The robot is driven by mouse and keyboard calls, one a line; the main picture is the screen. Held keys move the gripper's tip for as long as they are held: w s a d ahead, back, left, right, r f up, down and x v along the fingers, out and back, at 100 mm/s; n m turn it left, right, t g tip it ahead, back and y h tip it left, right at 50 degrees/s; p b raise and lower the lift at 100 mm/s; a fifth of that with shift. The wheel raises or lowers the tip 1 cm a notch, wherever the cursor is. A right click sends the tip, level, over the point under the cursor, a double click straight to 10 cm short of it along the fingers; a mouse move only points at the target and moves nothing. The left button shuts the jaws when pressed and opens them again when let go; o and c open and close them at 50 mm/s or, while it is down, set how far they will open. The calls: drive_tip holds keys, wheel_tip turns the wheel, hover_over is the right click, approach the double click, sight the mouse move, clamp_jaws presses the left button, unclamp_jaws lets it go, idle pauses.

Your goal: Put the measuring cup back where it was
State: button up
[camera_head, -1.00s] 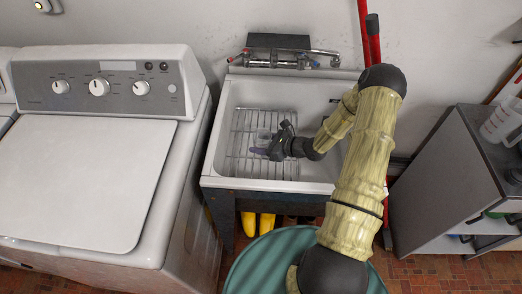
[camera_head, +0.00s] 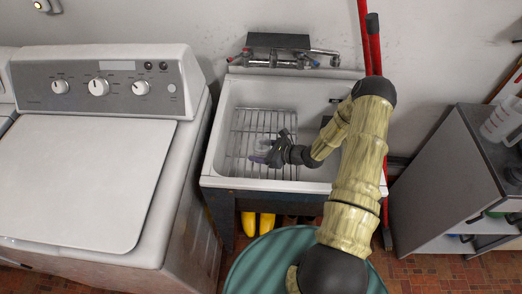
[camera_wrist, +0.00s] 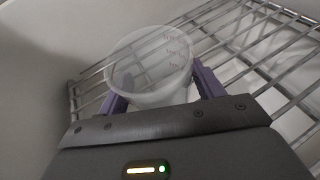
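The measuring cup (camera_wrist: 150,70), clear with reddish graduation marks, sits between the two purple fingers of my gripper (camera_wrist: 160,92) in the wrist view. A finger lies close against each side, and my gripper looks shut on it. In the head view my gripper (camera_head: 259,153) is inside the utility tub, over the wire rack, with the pale cup (camera_head: 263,145) at its fingers. The cup's mouth faces up, slightly tilted in the wrist view. Its base is partly hidden, so I cannot tell whether it touches the rack.
The wire rack (camera_head: 240,128) covers the left part of the white tub (camera_head: 312,101). A faucet (camera_head: 290,62) is at the back wall. A washer (camera_head: 85,180) stands left, and a grey cabinet (camera_head: 435,175) with a clear jug (camera_head: 498,121) stands right.

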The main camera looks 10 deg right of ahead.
drive_tip(key=shift+o, duration=0.4)
drive_tip(key=shift+r, duration=0.1)
drive_tip(key=shift+r, duration=0.2)
drive_tip(key=v, duration=1.2)
drive_tip(key=shift+f, duration=0.15)
wheel_tip(320, 180, up, 10)
drive_tip(key=p, duration=0.9)
drive_tip(key=shift+p, duration=0.3)
